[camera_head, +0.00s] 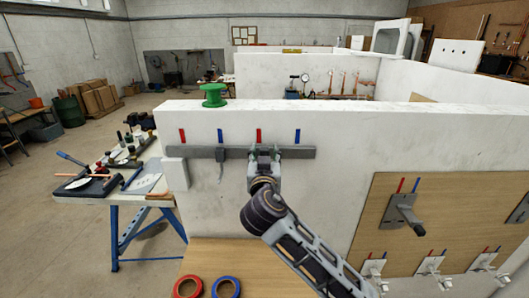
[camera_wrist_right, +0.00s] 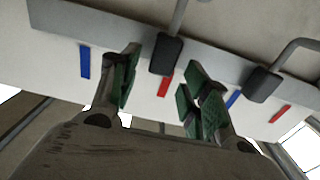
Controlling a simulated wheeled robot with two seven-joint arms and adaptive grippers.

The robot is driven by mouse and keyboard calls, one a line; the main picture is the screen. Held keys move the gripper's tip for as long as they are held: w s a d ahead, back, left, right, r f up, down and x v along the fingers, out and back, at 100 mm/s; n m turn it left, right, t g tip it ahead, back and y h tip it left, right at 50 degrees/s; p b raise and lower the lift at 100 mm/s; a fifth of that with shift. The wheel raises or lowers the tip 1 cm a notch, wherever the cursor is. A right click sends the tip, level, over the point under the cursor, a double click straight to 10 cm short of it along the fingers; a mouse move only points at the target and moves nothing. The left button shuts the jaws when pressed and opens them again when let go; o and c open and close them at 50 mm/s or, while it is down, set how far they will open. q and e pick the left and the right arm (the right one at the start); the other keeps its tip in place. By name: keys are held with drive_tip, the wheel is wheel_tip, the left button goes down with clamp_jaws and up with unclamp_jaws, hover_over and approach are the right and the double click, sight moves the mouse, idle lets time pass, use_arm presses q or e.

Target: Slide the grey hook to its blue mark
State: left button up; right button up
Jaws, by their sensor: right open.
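A grey rail (camera_head: 300,153) runs along the upper part of a white wall, with red and blue marks above it. One grey hook (camera_head: 220,165) hangs below the left blue mark (camera_head: 220,135). It also shows at the right in the wrist view (camera_wrist_right: 262,85). My right gripper (camera_head: 264,156) is at the rail below the right red mark (camera_head: 259,135). In the wrist view, its open fingers (camera_wrist_right: 163,88) stand on either side of a second hook with a dark block (camera_wrist_right: 166,53); the head view mostly hides this hook. The right blue mark (camera_head: 297,135) is clear. My left gripper is not in view.
A green spool (camera_head: 213,95) stands on the wall top. A wooden board (camera_head: 360,225) with a lever (camera_head: 405,212) is at the right. Red tape (camera_head: 188,287) and blue tape (camera_head: 226,287) lie below. A tool-covered workbench (camera_head: 110,190) stands at the left.

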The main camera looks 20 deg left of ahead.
drive_tip(key=shift+w+a, duration=0.15)
drive_tip(key=shift+w, duration=0.35)
clamp_jaws()
